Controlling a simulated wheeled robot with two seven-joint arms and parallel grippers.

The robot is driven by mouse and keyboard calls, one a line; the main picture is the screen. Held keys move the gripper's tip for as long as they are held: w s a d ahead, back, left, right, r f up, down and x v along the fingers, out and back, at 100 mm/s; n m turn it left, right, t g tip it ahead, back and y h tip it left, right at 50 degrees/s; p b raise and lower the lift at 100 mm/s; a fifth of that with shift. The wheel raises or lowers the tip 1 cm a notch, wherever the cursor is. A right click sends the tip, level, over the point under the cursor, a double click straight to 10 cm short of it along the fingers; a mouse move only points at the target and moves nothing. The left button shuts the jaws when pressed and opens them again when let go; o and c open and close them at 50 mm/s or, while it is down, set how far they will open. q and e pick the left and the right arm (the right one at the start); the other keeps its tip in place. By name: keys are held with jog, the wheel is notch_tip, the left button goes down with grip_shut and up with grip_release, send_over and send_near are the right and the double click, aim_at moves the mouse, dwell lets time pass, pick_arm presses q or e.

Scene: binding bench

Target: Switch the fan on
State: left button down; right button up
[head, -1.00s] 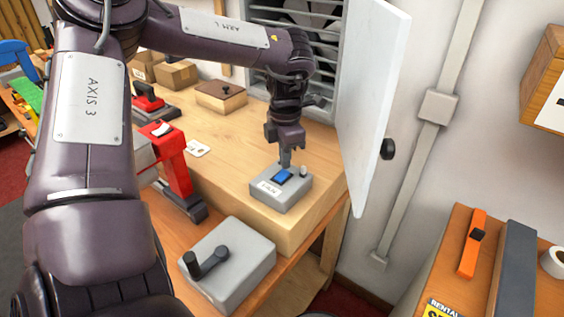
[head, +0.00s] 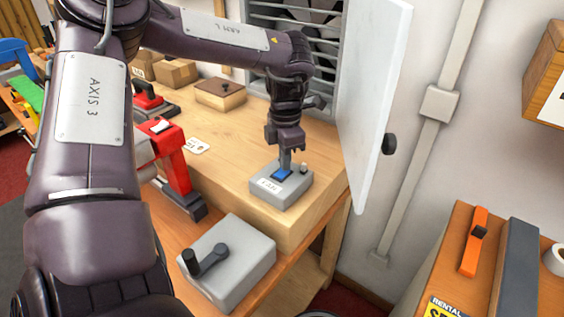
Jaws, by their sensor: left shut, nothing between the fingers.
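The fan (head: 292,16) sits behind grey slats in the opening in the back wall, and only part of it shows. A grey switch box (head: 285,195) with a blue rocker (head: 281,175), a small light knob and a white label stands at the right end of the raised wooden bench top. My left gripper (head: 285,165) points straight down with its fingers shut and empty. Its tips are at the rear part of the blue rocker and seem to touch it. They hide part of the rocker. My right gripper is out of view.
An open white door (head: 372,100) stands just right of the switch box. A grey box with a black lever (head: 235,258) is in front of it. A red tool (head: 175,165) stands left, and a wooden block (head: 220,95) lies behind.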

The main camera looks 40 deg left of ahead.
pick_arm(q)
jog(key=shift+f, duration=0.2)
jog(key=shift+r+p, duration=2.9)
jog(key=shift+r, duration=0.65)
